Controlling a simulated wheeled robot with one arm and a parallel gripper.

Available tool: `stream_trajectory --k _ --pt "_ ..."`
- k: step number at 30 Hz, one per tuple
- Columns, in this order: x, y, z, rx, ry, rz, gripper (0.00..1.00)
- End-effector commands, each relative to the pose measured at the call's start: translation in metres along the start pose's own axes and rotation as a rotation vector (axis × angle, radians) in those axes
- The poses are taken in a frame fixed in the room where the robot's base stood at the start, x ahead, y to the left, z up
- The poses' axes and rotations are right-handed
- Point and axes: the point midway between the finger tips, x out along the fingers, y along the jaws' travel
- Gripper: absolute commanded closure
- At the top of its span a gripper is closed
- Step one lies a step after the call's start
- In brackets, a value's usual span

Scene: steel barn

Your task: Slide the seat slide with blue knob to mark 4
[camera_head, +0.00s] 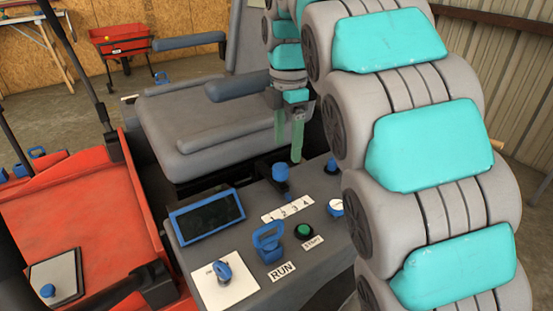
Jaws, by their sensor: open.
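The seat slide's blue knob (280,172) stands upright on a dark stem on the grey console. It is just behind a white strip (287,209) numbered 1 to 4. It looks nearest the strip's lower or middle marks, but I cannot tell exactly which one. My gripper (289,152) has two green fingers pointing down, spread apart and with nothing between them. It hangs above and behind the knob, in front of the grey seat, and seems clear of the knob.
The console (200,252) also carries a dark screen (207,215), a blue handle (268,242) near a RUN label, a green START button (303,231), a blue rotary knob (222,271) and a gauge (336,207). The grey seat (205,130) and armrest (238,86) stand close behind.

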Motion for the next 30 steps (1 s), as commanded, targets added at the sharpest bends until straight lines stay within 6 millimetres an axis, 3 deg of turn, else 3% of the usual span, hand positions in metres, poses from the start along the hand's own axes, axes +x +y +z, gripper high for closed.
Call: stream_trajectory --k 3,8,24,30 --pt "-0.004 0.013 -0.005 -0.092 -0.001 0.005 0.24" --pt "-0.001 0.015 -0.007 -0.125 0.0 0.005 0.24" --pt "0.059 0.014 -0.007 -0.119 0.0 0.001 0.24" --pt "0.071 0.014 -0.006 -0.12 -0.001 0.005 0.24"
